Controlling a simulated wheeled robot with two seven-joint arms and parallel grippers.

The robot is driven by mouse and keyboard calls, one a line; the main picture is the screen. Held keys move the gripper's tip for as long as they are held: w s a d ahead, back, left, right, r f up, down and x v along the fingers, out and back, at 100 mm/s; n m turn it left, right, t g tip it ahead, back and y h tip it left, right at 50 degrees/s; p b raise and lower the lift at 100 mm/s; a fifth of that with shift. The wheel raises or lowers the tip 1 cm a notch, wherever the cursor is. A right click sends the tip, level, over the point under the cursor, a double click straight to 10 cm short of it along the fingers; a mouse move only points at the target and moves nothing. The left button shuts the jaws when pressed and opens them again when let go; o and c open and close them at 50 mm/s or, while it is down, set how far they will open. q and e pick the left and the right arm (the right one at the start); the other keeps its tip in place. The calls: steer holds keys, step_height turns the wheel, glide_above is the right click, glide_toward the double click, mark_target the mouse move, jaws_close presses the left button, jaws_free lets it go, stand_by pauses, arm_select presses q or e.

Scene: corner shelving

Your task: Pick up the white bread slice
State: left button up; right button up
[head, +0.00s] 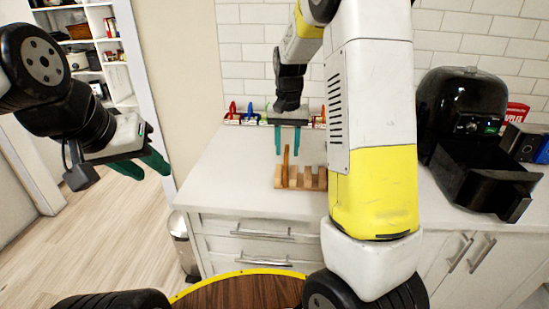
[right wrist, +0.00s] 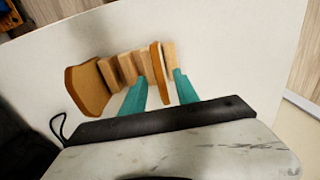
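A bread slice (head: 286,166) stands upright at the left end of a wooden slatted rack (head: 308,180) on the white counter. In the right wrist view this slice (right wrist: 158,70) is nearly edge-on, with a tan crust. A browner slice (right wrist: 87,90) stands at the rack's other end; my arm hides it in the head view. I cannot tell for sure which is the white one. My right gripper (head: 287,153) is open and points down, its teal fingers on either side of the edge-on slice, with gaps visible. My left gripper (head: 153,173) is open and empty, off the counter at left.
A black air fryer (head: 470,130) with its drawer out stands at the right of the counter. Small colourful items (head: 250,117) line the tiled back wall. A bin (head: 183,243) stands left of the cabinet. The counter left of the rack is clear.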

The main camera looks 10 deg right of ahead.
step_height(320, 180, down, 5)
steer(key=shift+w+f, duration=0.15)
steer(key=shift+f, duration=0.05)
steer(key=shift+c, duration=0.5)
jaws_close()
